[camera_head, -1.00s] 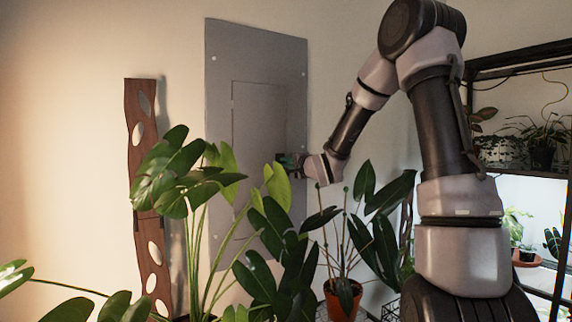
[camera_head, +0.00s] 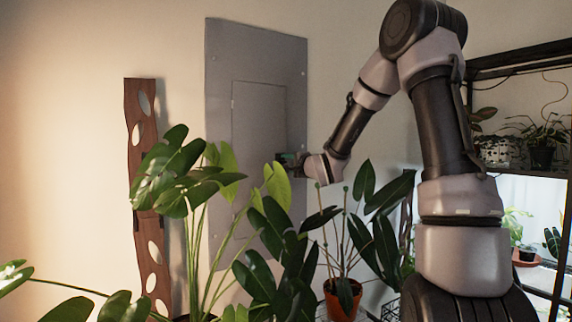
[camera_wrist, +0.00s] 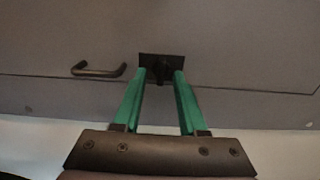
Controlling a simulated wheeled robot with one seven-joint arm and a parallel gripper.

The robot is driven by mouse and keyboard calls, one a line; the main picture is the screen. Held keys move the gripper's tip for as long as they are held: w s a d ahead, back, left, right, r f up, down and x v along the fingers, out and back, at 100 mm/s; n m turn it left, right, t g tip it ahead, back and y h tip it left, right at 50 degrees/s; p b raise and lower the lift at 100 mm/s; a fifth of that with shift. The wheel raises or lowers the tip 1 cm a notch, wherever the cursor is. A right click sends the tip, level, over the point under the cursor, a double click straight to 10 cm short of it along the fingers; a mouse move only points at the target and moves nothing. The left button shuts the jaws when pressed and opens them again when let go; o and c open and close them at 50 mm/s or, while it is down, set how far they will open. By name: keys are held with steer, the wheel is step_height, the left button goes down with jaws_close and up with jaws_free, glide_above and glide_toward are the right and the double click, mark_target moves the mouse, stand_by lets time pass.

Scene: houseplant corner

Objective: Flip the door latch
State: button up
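A grey panel (camera_head: 222,130) is fixed to the wall, with a closed rectangular door (camera_head: 258,125) in it. In the wrist view, the door latch (camera_wrist: 161,68) is a small dark piece on a dark plate. My gripper (camera_wrist: 161,76) has two green fingers, spread apart, with the tips on either side of the latch. I cannot tell whether the fingers touch it. A dark bar handle (camera_wrist: 98,70) lies on the door to the left of the latch. In the head view, my gripper (camera_head: 288,158) is at the door's right edge, and leaves partly hide its surroundings.
A large leafy plant (camera_head: 180,172) stands in front of the panel. A potted plant (camera_head: 342,300) stands below my forearm. A wooden strip with holes (camera_head: 147,200) is on the wall at left. A dark shelf (camera_head: 520,170) with plants stands at right.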

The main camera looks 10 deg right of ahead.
steer(key=v, duration=1)
steer(key=shift+s, duration=0.4)
steer(key=shift+d, duration=0.15)
